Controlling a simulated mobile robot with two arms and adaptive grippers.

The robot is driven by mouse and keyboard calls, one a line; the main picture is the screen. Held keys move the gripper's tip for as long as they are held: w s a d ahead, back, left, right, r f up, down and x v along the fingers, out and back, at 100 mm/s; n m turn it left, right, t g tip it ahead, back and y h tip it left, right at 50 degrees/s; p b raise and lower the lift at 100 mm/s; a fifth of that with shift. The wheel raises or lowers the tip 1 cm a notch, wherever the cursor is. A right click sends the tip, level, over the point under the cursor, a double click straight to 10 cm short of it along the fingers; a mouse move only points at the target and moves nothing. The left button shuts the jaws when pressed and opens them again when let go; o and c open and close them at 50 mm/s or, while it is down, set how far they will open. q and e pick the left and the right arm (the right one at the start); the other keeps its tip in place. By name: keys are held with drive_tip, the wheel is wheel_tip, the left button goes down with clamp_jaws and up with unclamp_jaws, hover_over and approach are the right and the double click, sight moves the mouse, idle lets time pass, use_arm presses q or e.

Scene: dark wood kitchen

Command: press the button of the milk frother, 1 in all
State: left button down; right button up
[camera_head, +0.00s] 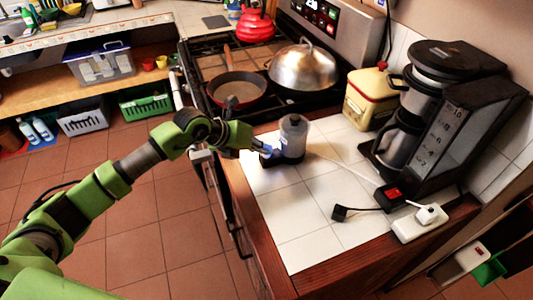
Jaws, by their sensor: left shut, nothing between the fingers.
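The milk frother (294,132), a grey, see-through-looking jug on a dark base, stands upright on the white tiled counter (290,205) near its left edge. My left arm reaches in from the left. My left gripper (268,154) is shut and empty, with its bluish tips at the left front of the frother's base. I cannot tell whether the tips touch it. The button is not distinguishable; the gripper may cover that side. My right gripper is out of view.
A black coffee maker (456,128) and a cream and red box (371,97) stand to the right. A white cord runs from near the frother towards a power strip (420,224). The stove behind bears a pan (238,90) and a domed lid (303,66). The front counter is mostly clear.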

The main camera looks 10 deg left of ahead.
sight(264, 156)
use_arm(q)
drive_tip(key=shift+r, duration=0.5)
wheel_tip(264, 156, up, 5)
drive_tip(key=p, duration=0.3)
drive_tip(key=shift+p, duration=0.4)
drive_tip(key=shift+f, duration=0.1)
idle(0.4)
